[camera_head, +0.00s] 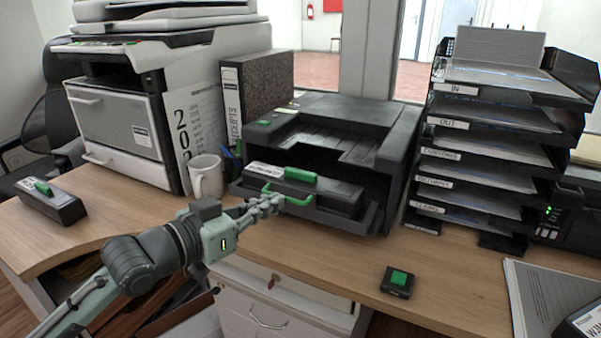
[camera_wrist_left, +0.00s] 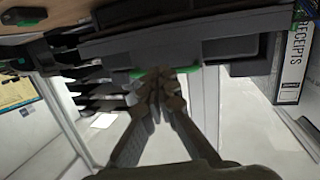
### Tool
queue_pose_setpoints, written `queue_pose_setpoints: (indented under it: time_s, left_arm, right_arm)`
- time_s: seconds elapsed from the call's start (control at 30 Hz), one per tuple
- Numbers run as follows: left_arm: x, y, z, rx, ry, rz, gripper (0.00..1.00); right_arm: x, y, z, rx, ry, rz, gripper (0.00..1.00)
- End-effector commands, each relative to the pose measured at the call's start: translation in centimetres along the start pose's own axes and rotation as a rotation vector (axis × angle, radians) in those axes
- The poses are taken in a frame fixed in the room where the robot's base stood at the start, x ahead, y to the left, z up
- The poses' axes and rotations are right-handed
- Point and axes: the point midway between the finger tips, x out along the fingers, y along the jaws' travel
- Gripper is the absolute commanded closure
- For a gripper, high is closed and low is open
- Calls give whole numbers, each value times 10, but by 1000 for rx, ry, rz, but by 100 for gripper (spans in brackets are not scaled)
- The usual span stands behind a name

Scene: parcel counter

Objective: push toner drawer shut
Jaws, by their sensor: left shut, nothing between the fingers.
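The black printer (camera_head: 345,122) stands on the counter with its toner drawer (camera_head: 340,205) sticking out at the front. A black toner cartridge with a green grip (camera_head: 301,175) lies in the drawer. A green handle (camera_head: 288,199) is on the drawer's front. My left gripper (camera_head: 278,201) is shut and empty, with its fingertips at the green handle; I cannot tell whether they touch. In the left wrist view, the shut fingertips (camera_wrist_left: 162,75) overlap the green handle strip (camera_wrist_left: 140,73) on the dark drawer front. My right gripper is not in view.
A white mug (camera_head: 206,178) stands left of the printer, beside a receipts binder (camera_head: 256,90) and a large copier (camera_head: 120,120). Another cartridge (camera_head: 50,202) lies at the left. Labelled trays (camera_head: 485,150) stand at right. A green-button box (camera_head: 398,281) sits near the front edge.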

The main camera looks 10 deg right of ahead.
Motion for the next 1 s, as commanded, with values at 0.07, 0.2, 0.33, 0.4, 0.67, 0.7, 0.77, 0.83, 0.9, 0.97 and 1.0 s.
queue_pose_setpoints:
  time_s: [0.07, 0.2, 0.33, 0.4, 0.67, 0.7, 0.77, 0.83, 0.9, 0.97, 1.0]
  left_arm:
    - [6, -1, -2, 0, 1, 0, 100]
    - [16, -4, -3, 0, 1, 0, 100]
    - [24, -6, -5, 0, 2, 1, 100]
    - [29, -7, -6, 0, 1, 0, 100]
    - [46, -12, -8, 0, 0, 0, 100]
    - [49, -12, -8, -1, 0, 1, 100]
    - [53, -13, -9, -1, 1, 1, 100]
    - [58, -14, -10, -1, 0, 1, 100]
    - [62, -15, -10, -1, 0, 1, 100]
    - [67, -16, -11, -1, 0, 1, 100]
    - [69, -17, -12, -1, 1, 1, 100]
  right_arm:
    - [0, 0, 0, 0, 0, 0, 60]
    - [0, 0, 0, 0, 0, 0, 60]
    - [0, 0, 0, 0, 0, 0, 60]
    - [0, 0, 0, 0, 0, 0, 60]
    - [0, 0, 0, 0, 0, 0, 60]
    - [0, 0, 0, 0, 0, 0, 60]
    - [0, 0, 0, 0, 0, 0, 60]
    - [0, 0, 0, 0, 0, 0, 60]
    - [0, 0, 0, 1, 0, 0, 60]
    - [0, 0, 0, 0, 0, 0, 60]
    - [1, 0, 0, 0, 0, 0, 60]
